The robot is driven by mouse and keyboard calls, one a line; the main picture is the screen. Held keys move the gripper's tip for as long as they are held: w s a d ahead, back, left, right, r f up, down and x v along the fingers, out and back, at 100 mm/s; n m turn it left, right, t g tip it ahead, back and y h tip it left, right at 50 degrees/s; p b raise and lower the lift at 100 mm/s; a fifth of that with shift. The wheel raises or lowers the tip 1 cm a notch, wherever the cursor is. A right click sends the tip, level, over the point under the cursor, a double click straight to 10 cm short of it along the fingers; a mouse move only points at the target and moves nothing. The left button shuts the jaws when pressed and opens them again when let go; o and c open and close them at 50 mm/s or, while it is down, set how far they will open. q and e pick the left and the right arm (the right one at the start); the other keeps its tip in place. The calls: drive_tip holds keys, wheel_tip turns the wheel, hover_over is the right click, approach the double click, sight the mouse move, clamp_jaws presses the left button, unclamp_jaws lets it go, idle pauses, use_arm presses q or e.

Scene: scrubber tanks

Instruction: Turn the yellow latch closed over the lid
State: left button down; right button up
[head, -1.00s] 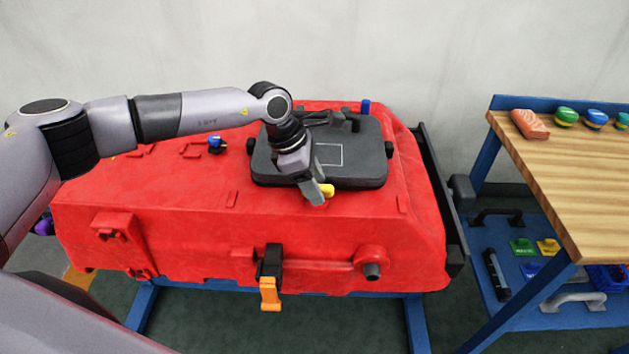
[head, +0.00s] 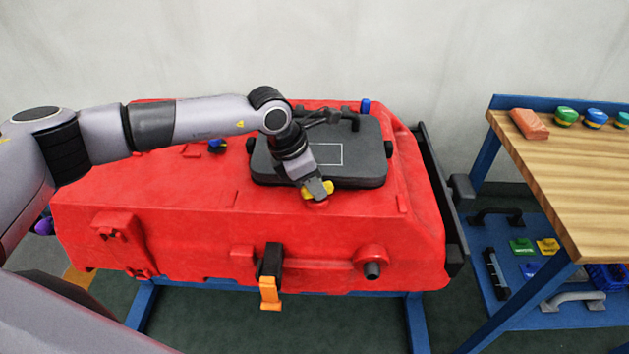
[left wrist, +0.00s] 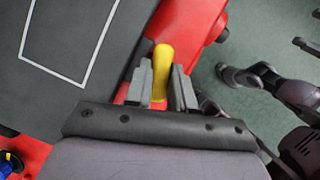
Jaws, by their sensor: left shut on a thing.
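The yellow latch (head: 318,190) sits at the front edge of the dark grey lid (head: 357,181), on top of the red tank (head: 170,200). My left gripper (head: 319,189) is down at the latch. In the left wrist view the yellow latch (left wrist: 162,68) stands between the two fingers of the left gripper (left wrist: 161,85), which is shut on it. The latch's far end sticks out past the fingers over the red surface, beside the lid's edge (left wrist: 70,75). The fingers hide part of the latch. My right gripper is not in view.
A blue knob (head: 217,146) and a blue peg (head: 365,106) stand on the tank. An orange-handled valve (head: 270,290) hangs on its front. A wooden-topped bench (head: 570,170) with small items stands at right. The tank's front top is clear.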

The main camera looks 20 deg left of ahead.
use_arm(q)
drive_tip(key=n, duration=0.1)
drive_tip(key=n+b, duration=0.1)
drive_tip(key=n+t+y, duration=0.1)
drive_tip(key=shift+s+f+n+b, duration=0.15)
drive_tip(key=shift+f+n+b, duration=0.1)
drive_tip(key=shift+n+b, duration=0.15)
drive_tip(key=n+y+b, duration=0.1)
drive_tip(key=n+b, duration=0.3)
drive_tip(key=shift+d+f+n+t+y, duration=0.1)
drive_tip(key=shift+d+n+t+y, duration=0.1)
drive_tip(key=shift+n+t+y, duration=0.15)
drive_tip(key=shift+n+y+b, duration=0.25)
drive_tip(key=shift+n+b, duration=0.1)
drive_tip(key=shift+b, duration=0.25)
drive_tip(key=shift+n+y+b, duration=0.3)
drive_tip(key=shift+n+b, duration=0.5)
drive_tip(key=shift+n, duration=0.1)
drive_tip(key=shift+d+n+y+b, duration=0.1)
drive_tip(key=shift+n+y+b, duration=0.3)
drive_tip(key=shift+n+b, duration=0.85)
drive_tip(key=shift+n, duration=0.35)
drive_tip(key=shift+s+r+y, duration=0.1)
drive_tip(key=shift+r+y, duration=0.1)
drive_tip(key=shift+y, duration=0.1)
drive_tip(key=c, duration=1)
unclamp_jaws()
drive_tip(key=shift+o, duration=0.2)
drive_tip(key=shift+r, duration=0.1)
